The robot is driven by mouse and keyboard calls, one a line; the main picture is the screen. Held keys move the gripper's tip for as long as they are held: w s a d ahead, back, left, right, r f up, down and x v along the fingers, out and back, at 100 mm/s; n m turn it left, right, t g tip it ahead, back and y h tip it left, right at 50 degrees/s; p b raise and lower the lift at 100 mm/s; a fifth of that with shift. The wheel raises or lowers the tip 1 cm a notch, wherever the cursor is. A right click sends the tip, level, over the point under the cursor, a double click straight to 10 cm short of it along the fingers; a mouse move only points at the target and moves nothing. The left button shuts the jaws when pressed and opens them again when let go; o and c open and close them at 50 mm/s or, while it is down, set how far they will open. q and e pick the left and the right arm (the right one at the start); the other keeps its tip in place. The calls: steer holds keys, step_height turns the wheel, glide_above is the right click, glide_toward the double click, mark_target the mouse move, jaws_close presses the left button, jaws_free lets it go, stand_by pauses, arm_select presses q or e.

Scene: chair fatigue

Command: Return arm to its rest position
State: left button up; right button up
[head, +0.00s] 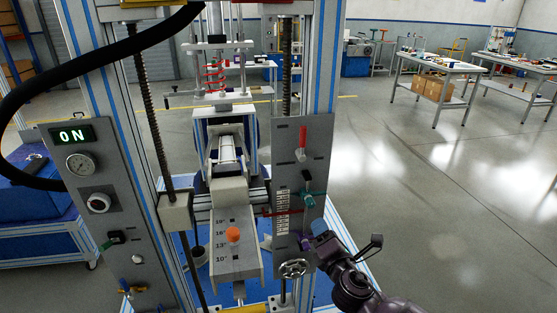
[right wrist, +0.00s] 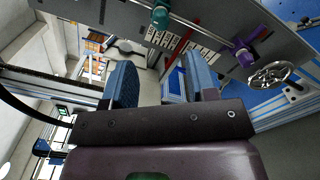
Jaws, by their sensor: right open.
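My right gripper (head: 323,243) reaches in from the lower right in the head view, close to the right side of the grey control panel (head: 318,150). In the right wrist view its two blue-padded fingers (right wrist: 160,85) stand apart with nothing between them. The teal handle (head: 308,200) is above the gripper on the panel and also shows in the right wrist view (right wrist: 160,15). A purple handle (right wrist: 243,52) sits to the right of the fingers there, apart from them. My left gripper is not in view.
A handwheel (head: 293,268) and a red lever (head: 301,141) are on the same panel. The left panel has a lit "ON" display (head: 72,134) and a gauge (head: 81,163). A black hose (head: 95,62) arcs across the upper left. Open floor (head: 440,210) lies to the right.

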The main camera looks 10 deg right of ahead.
steer(key=s+d+f+m+g, duration=0.3)
steer(key=s+f+m, duration=0.5)
steer(key=s+m, duration=0.4)
steer(key=s+d+f+m+g, duration=0.3)
steer(key=s+f+m, duration=0.5)
steer(key=s+m, duration=0.4)
steer(key=shift+s+d+h, duration=0.4)
steer(key=shift+s+d, duration=0.15)
steer(key=shift+s, duration=0.3)
